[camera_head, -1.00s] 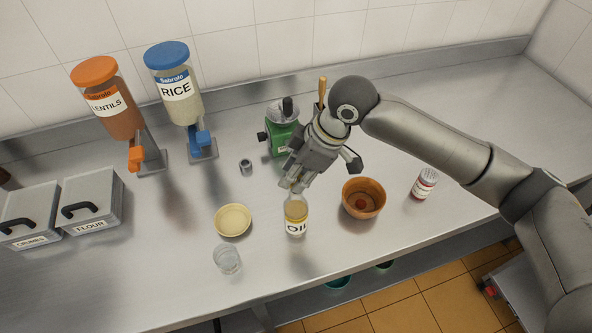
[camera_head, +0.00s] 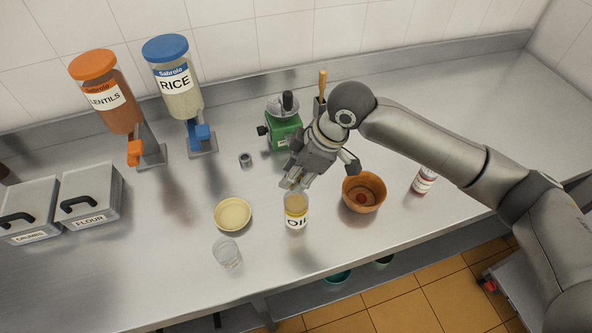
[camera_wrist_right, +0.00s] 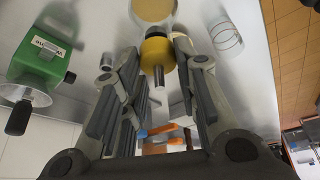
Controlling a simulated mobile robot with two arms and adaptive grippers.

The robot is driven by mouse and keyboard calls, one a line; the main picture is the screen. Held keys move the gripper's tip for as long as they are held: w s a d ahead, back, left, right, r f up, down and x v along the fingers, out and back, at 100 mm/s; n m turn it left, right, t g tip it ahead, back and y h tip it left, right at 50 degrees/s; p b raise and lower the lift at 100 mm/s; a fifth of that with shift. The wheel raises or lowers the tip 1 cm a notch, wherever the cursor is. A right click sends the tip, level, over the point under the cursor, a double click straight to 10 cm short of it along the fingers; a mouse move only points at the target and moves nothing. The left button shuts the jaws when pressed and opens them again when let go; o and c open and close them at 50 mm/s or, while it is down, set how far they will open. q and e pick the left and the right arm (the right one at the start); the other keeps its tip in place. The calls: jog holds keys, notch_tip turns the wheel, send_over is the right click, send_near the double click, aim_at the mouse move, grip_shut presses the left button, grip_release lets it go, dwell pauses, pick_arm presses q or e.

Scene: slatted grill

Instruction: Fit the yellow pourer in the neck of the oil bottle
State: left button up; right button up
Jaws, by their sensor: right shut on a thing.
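The oil bottle (camera_head: 296,212) stands upright on the steel counter, with golden oil and an OIL label. My right gripper (camera_head: 293,184) is directly over the bottle and hides its neck in the head view. In the right wrist view the yellow pourer (camera_wrist_right: 155,52), with a grey metal spout, sits between the fingertips of my right gripper (camera_wrist_right: 157,55), which is shut on it. The spout points back toward the wrist. Whether the pourer's lower end is in the neck or just above it cannot be told. My left gripper is not in view.
A pale yellow dish (camera_head: 233,215) and a glass (camera_head: 227,252) stand left of the bottle. An orange bowl (camera_head: 363,192) is close on its right, and a red-and-white jar (camera_head: 424,181) farther right. A green grinder (camera_head: 284,127) stands behind. The counter's front edge lies ahead of the bottle.

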jog(key=shift+f, duration=0.4)
jog(key=o, duration=1.1)
jog(key=v, duration=1.2)
